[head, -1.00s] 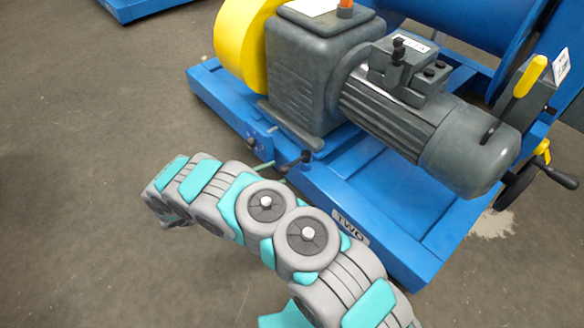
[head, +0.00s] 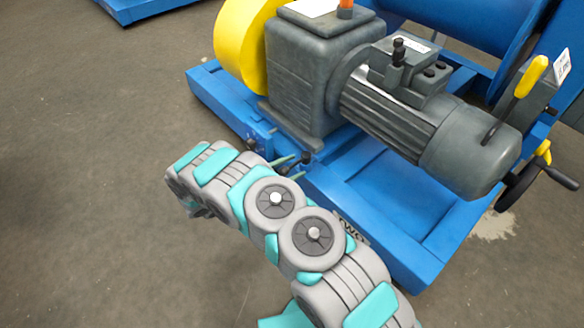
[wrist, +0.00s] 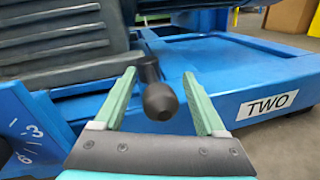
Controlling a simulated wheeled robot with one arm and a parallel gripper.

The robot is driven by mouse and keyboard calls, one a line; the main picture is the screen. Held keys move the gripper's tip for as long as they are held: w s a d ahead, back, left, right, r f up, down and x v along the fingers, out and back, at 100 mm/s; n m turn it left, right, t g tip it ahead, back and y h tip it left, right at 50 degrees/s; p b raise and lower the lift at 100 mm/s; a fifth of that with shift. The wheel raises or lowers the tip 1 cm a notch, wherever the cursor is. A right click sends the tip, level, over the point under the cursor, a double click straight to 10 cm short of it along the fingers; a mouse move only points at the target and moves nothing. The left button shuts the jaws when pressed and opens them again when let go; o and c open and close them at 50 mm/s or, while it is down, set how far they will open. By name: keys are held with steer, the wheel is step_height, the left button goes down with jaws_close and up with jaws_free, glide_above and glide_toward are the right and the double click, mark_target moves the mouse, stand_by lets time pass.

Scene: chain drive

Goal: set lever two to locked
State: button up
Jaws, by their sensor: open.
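A black lever with a rounded knob (wrist: 160,100) stands at the blue machine frame (wrist: 215,95), near a white plate reading TWO (wrist: 268,105). In the head view the black lever (head: 305,159) shows just past my fingertips, at the frame's front edge. My gripper (wrist: 160,74) is open, with one green finger on each side of the knob in the wrist view. I cannot tell whether either finger touches it. In the head view my gripper (head: 294,167) is mostly hidden behind my arm. The lever's base is partly hidden.
A grey motor (head: 430,130) and gearbox (head: 310,75) sit above the frame. A yellow guard (head: 238,45), a yellow-handled lever (head: 530,77) and a handwheel (head: 517,188) are nearby. The floor (head: 90,180) at left is clear.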

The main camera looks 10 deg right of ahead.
steer(key=shift+c, duration=0.3)
steer(key=c, duration=1)
jaws_close()
steer(key=shift+s+d, duration=0.1)
steer(key=shift+s, duration=0.05)
